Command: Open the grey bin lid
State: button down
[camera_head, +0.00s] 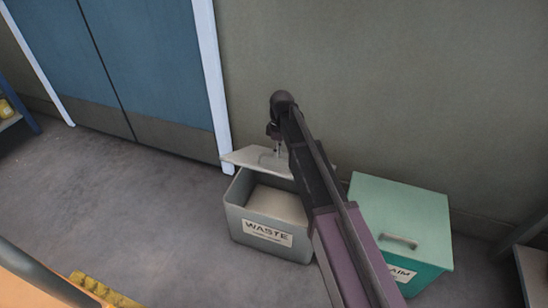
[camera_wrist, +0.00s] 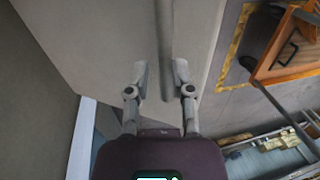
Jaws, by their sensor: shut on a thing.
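The grey bin (camera_head: 240,222), labelled WASTE, stands on the floor near the wall. Its grey lid (camera_head: 243,157) is raised and tilted above the opening, and part of the inside shows. In the wrist view the lid (camera_wrist: 95,45) fills the upper left, with its bar handle (camera_wrist: 167,45) running down between my fingers. My gripper (camera_wrist: 161,78) is shut on the handle. In the head view my gripper (camera_head: 277,143) is above the lid, and my arm hides the lid's right part.
A green bin (camera_head: 400,205) with its lid down stands right of the grey one. A blue door (camera_head: 130,60) with a pale frame is behind on the left. A shelf edge is at far right. Floor left of the bin is clear.

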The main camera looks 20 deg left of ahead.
jog(key=c, duration=1.4)
grip_release()
jog(key=w+r+p, duration=0.2)
jog(key=w, duration=0.2)
jog(key=w+r+p, duration=0.2)
jog(key=w, duration=0.2)
jog(key=w+r+p, duration=0.2)
jog(key=w, duration=0.2)
jog(key=shift+d+r, duration=0.3)
jog(key=shift+d, duration=0.1)
jog(key=c, duration=0.9)
grip_release()
jog(key=w, duration=0.6)
jog(key=w+d+r+p, duration=0.1)
jog(key=w, duration=0.2)
jog(key=shift+w+r, duration=0.1)
jog(key=shift+w, duration=0.6)
jog(key=shift+c, duration=0.7)
jog(key=shift+w, duration=0.2)
grip_shut()
jog(key=shift+o, duration=2)
grip_release()
jog(key=shift+s, duration=0.1)
